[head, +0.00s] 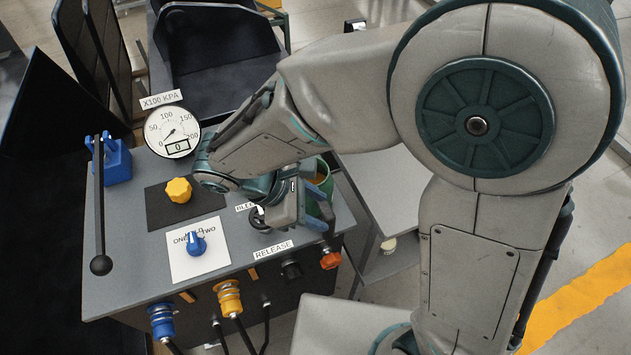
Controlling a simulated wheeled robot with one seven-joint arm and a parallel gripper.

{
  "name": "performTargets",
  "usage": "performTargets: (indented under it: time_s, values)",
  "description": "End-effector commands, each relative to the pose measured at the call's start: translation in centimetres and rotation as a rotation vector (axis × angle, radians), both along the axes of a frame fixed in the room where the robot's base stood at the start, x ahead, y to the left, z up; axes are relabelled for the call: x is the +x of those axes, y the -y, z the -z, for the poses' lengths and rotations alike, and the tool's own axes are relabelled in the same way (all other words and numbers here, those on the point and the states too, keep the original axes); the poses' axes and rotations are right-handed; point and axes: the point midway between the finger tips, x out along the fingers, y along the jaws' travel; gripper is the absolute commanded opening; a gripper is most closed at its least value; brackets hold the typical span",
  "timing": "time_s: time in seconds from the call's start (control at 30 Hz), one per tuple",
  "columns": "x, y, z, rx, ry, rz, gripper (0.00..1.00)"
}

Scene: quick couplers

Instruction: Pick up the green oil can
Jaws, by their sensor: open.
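The green oil can (326,184) stands at the right end of the grey bench top in the head view. My wrist and gripper cover much of it, so its spout and lower part are hard to see. My gripper (318,207) is open and right at the can, with its blue-tipped fingers close to the can's side. I cannot tell whether the fingers touch it or how far they reach around it.
The grey bench top (130,245) carries a pressure gauge (172,131), a yellow knob (179,190), a blue selector knob (196,243) and a black lever (99,200). Blue (162,320) and yellow (229,297) couplers sit on its front. A grey side table (375,180) stands right.

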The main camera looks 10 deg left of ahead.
Motion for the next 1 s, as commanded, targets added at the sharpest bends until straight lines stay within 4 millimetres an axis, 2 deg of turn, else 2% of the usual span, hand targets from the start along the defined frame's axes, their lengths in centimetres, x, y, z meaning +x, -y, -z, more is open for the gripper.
performTargets:
  time_s: [0.03,0.1,0.2,0.3,0.37,0.7,1.0]
  values:
    - [-0.8,-1.6,0.8,-0.042,-0.022,-0.093,0.45]
    - [-1.5,-3.2,1.5,-0.085,-0.039,-0.191,0.45]
    - [-2.3,-4.7,2.1,-0.126,-0.053,-0.283,0.45]
    - [-2.7,-5.3,2.5,-0.148,-0.06,-0.329,0.45]
    - [-2.6,-5.2,3.0,-0.154,-0.062,-0.339,0.45]
    - [-0.2,-1.3,7.4,-0.155,-0.063,-0.337,0.45]
    - [0.9,0.1,9.1,-0.153,-0.063,-0.335,0.45]
